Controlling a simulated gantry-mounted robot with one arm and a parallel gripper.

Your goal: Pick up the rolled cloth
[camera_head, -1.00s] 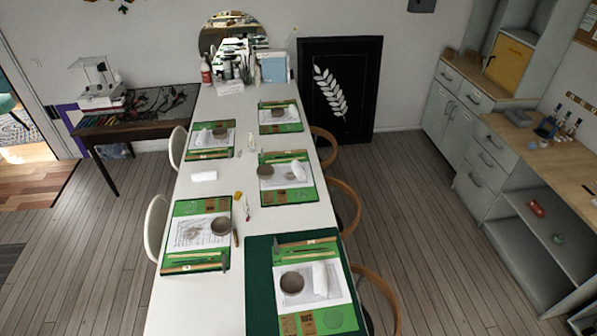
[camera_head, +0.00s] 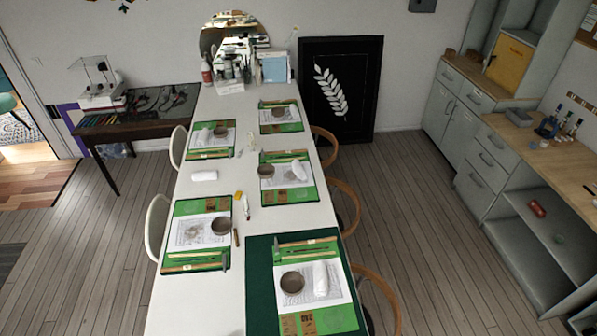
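Several white rolled cloths are in view. One rolled cloth (camera_head: 204,176) lies on the bare white table, left of the middle. Another rolled cloth (camera_head: 320,279) stands or lies on the nearest right mat, beside a grey-brown bowl (camera_head: 292,282); I cannot tell which. A white roll (camera_head: 299,171) is on the middle right mat and another white roll (camera_head: 204,136) is on the far left mat. Nothing is seen holding any of them. My gripper is not in view.
The long white table (camera_head: 197,311) carries green place mats with papers and bowls. Chairs stand along both sides, with a curved wooden chair (camera_head: 380,296) at the near right. Cabinets (camera_head: 480,170) line the right wall. A dark side table (camera_head: 127,130) stands left. Floor is open between table and cabinets.

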